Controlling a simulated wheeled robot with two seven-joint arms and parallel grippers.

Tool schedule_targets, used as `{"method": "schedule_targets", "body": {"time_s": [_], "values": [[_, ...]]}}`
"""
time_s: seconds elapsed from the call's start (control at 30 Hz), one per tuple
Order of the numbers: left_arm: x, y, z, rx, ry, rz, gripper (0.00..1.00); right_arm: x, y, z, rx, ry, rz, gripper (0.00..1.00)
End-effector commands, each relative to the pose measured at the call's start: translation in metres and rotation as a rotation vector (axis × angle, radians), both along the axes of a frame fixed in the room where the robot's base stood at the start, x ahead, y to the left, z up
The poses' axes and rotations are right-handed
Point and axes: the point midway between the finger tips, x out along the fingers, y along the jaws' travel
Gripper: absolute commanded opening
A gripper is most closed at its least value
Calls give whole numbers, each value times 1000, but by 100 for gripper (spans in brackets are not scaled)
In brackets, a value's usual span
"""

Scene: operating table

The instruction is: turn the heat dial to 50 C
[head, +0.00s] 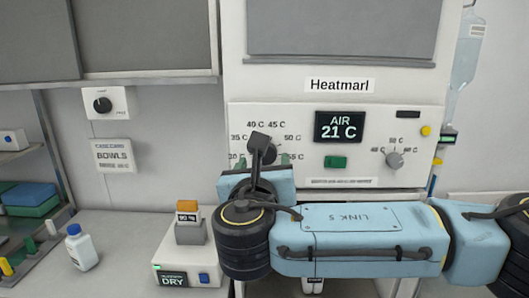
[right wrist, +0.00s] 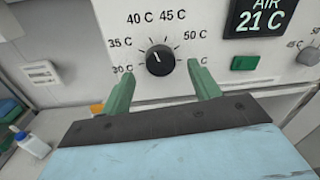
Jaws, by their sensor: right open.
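The heat dial (right wrist: 160,60) is a black round knob on the white panel, ringed by marks from 30 C through 35, 40, 45 and 50 C. Its pale pointer line seems to lean up and left, but its exact mark is hard to read. In the head view my arm partly hides the dial. My right gripper (right wrist: 160,76) is open, its green fingers low on either side of the dial with gaps to it; touching is not seen. It also shows in the head view (head: 262,160). My left gripper is not in view.
The display (head: 339,126) reads AIR 21 C, above a green button (head: 335,162). A smaller grey dial (head: 394,160) sits on the panel's right. A DRY unit (head: 190,258) and a white bottle (head: 82,247) stand on the counter at left.

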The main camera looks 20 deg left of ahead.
Motion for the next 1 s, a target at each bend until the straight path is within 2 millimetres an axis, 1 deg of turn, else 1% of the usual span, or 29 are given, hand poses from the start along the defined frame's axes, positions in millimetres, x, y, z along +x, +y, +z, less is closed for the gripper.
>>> {"method": "schedule_targets", "body": {"time_s": [0.03, 0.1, 0.23, 0.4, 0.6, 0.63, 0.93, 0.97, 1.0], "values": [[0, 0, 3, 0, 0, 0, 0, 8, 1, 1, -1, -1, -2, 62], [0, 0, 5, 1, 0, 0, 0, 17, 4, 1, -1, 0, -1, 62], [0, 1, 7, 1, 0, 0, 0, 27, 5, 0, 0, 0, -1, 62], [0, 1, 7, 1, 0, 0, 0, 33, 7, 0, 1, 0, 0, 62], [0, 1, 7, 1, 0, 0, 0, 33, 7, -1, 1, 0, 1, 62], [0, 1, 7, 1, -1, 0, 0, 33, 7, -1, 1, 0, 1, 60], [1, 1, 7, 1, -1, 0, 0, 33, 7, 0, 1, 0, 1, 21], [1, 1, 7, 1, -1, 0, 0, 33, 7, 0, 1, 0, 1, 17], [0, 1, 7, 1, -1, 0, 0, 33, 7, 0, 1, 0, 0, 17]]}}
